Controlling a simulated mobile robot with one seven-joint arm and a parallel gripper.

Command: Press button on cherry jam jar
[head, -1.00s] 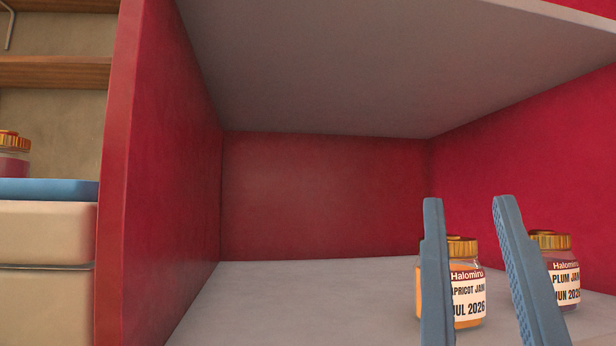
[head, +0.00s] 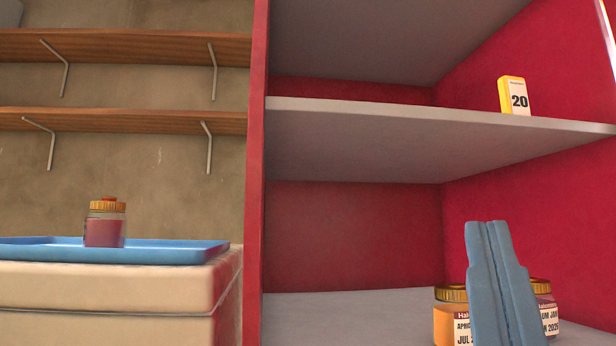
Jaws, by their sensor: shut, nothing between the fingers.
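A jar with dark pink-red contents (head: 105,232) stands upright on a blue tray (head: 40,252) at the left. It has a gold lid with a small red button-like bump on top (head: 109,199). No readable label faces me, so I cannot confirm it is the cherry jam. My gripper (head: 486,224) is shut and empty at the lower right. It is far to the right of that jar and in front of the cabinet's jars in the picture.
The blue tray lies on a cream block (head: 110,285). In the red cabinet (head: 255,180), an apricot jam jar (head: 450,312) and a plum jam jar (head: 547,310) are partly hidden by my gripper. A yellow box marked 20 (head: 514,96) stands on the upper shelf. Wooden shelves (head: 120,121) line the wall.

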